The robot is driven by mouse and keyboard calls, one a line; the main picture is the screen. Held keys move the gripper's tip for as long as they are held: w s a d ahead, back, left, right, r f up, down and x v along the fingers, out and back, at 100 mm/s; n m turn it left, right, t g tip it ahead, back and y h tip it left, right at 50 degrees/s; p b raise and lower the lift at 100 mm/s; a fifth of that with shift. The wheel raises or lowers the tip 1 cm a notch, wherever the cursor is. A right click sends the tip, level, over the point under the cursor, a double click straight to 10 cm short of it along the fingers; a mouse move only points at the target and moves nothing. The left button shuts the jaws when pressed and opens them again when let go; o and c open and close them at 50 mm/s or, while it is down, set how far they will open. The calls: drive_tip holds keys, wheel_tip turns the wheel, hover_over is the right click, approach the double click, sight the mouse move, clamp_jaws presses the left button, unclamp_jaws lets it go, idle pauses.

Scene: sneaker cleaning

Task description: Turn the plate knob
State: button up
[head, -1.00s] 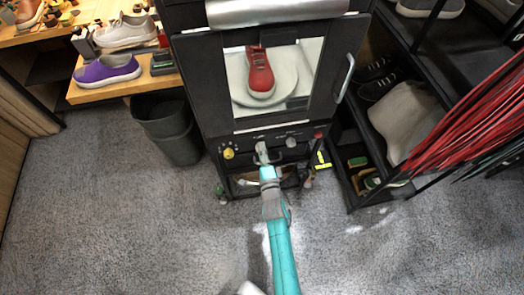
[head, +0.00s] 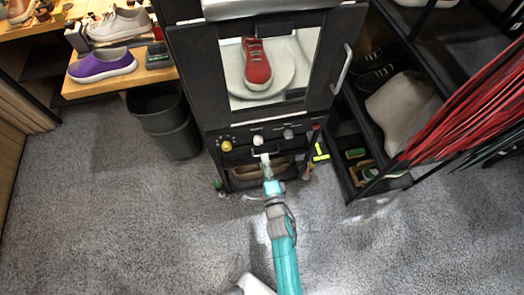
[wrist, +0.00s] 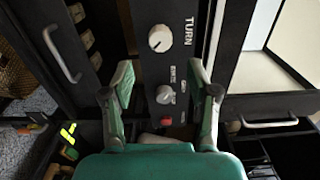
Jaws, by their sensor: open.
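A black cabinet (head: 190,75) has a row of controls below its window. A white knob (head: 258,140) shows there, and in the wrist view a white knob (wrist: 160,38) sits beside the word TURN. A grey knob (head: 288,133) is to its right; it also shows in the wrist view (wrist: 165,94), its label too small to read. I cannot tell which one is the plate knob. My gripper (head: 265,157) is just below the white knob, apart from it. In the wrist view my gripper (wrist: 160,82) is open and empty, its fingers on either side of the panel strip.
A red sneaker (head: 257,65) stands on a round white plate (head: 285,75) behind the window. A yellow knob (head: 226,145) and red button (wrist: 166,121) share the panel. A bin (head: 170,125) stands left, a shoe rack (head: 350,180) right. The carpet in front is clear.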

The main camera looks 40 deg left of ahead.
drive_tip(key=shift+v, duration=1.9)
drive_tip(key=shift+d, duration=0.1)
drive_tip(key=s+d+r+n+t+h, duration=0.15)
drive_tip(key=s+d, duration=0.25)
drive_tip(key=d, duration=0.5)
drive_tip(key=s+d+r+n+t+h, duration=0.1)
drive_tip(key=s+d+h, duration=0.25)
drive_tip(key=d, duration=0.45)
drive_tip(key=s+d+r+n+t+h, duration=0.1)
drive_tip(key=s+d, duration=0.3)
drive_tip(key=d, duration=0.5)
drive_tip(key=s+d+r+n+h, duration=0.5)
drive_tip(key=s+d+r+h, duration=0.2)
drive_tip(key=s+d+r, duration=0.6)
wheel_tip(320, 180, up, 4)
drive_tip(key=shift+s+f+h, duration=0.25)
drive_tip(key=shift+s+h, duration=0.05)
drive_tip(key=shift+s, duration=0.85)
